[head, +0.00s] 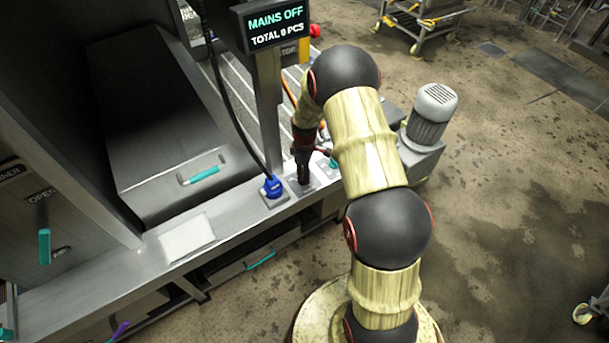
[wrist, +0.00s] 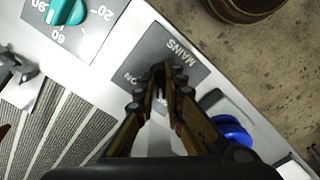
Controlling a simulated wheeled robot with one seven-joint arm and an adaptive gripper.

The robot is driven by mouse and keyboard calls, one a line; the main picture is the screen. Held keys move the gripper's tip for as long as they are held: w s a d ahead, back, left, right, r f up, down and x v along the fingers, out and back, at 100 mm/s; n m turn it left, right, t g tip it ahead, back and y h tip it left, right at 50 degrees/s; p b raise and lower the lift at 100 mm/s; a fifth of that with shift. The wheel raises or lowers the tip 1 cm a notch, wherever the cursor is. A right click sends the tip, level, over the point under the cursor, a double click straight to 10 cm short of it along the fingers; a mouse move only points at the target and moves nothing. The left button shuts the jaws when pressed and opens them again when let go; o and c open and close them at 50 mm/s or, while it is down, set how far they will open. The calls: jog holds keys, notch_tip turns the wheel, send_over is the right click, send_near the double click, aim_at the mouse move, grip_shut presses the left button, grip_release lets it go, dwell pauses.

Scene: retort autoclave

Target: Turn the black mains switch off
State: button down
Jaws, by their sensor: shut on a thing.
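The black mains switch (wrist: 159,73) sits on a grey plate marked MAINS (wrist: 183,58) on the steel ledge. My gripper (wrist: 161,92) points down over this plate, its fingers closed on the switch from both sides. The fingers hide most of the switch, so its exact angle is hard to read. In the head view my gripper (head: 304,178) reaches down to the ledge between a blue plug and a teal knob. The display (head: 275,27) above reads MAINS OFF and TOTAL 0 PCS.
The blue plug (head: 272,187) with its black cable stands close beside my gripper. A teal dial (wrist: 66,12) with numbers is on the other side. The display post (head: 268,110) rises just behind. A grey motor (head: 432,115) stands to the right, with open floor beyond.

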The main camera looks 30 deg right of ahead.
jog(key=shift+n, duration=0.4)
jog(key=c, duration=2)
grip_release()
jog(key=shift+o, duration=0.6)
jog(key=shift+r, duration=0.15)
notch_tip(320, 180, up, 12)
